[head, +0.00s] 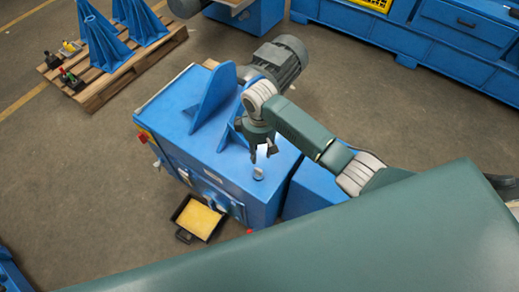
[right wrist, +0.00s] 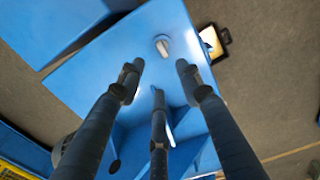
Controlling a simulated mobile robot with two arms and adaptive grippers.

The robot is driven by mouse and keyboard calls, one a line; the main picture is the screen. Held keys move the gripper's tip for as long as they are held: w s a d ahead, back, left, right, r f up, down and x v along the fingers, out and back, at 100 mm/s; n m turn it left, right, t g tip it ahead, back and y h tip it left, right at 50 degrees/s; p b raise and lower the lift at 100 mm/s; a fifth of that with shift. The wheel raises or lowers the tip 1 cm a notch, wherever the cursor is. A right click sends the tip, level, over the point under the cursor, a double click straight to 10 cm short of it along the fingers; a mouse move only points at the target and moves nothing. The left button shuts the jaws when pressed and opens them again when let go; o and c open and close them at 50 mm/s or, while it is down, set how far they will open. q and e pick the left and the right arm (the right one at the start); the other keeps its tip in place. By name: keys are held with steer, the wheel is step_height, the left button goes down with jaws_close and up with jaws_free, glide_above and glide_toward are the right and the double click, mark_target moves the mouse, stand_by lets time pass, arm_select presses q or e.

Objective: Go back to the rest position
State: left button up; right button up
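My right gripper (head: 263,153) is above the top of a blue machine (head: 176,125), with its fingers pointing down. In the right wrist view its dark fingers (right wrist: 160,85) are spread apart, with nothing between them. A short grey metal piece (head: 258,173) stands on the blue top just below the fingers. It also shows in the right wrist view (right wrist: 163,47), beyond the fingertips and apart from them. My left gripper is not in view.
A grey motor (head: 281,62) and an upright blue bracket (head: 212,97) stand on the machine close to my right arm. A black tray with a yellow inside (head: 198,219) is at its front. A pallet (head: 130,70) with blue stands is at the upper left. The floor between is clear.

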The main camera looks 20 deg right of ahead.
steer(key=shift+r, duration=0.45)
steer(key=s+a+m+t+y, duration=0.15)
steer(key=s+a, duration=0.25)
steer(key=s, duration=0.7)
steer(key=s+d+r+m+t+h, duration=0.1)
steer(key=s+d+r+m, duration=0.1)
steer(key=s+d+r, duration=0.35)
steer(key=s+d+r+m+t, duration=0.1)
steer(key=s+d+r+m, duration=0.15)
steer(key=s, duration=0.55)
step_height(320, 180, down, 30)
steer(key=s+g+b, duration=0.1)
steer(key=b, duration=0.3)
steer(key=s+d+f+n+g+b, duration=0.1)
steer(key=s+d+f+b, duration=0.2)
steer(key=s+f, duration=1.4)
step_height(320, 180, down, 4)
steer(key=shift+s+d+r, duration=0.25)
steer(key=shift+s+d, duration=0.15)
steer(key=shift+d, duration=0.1)
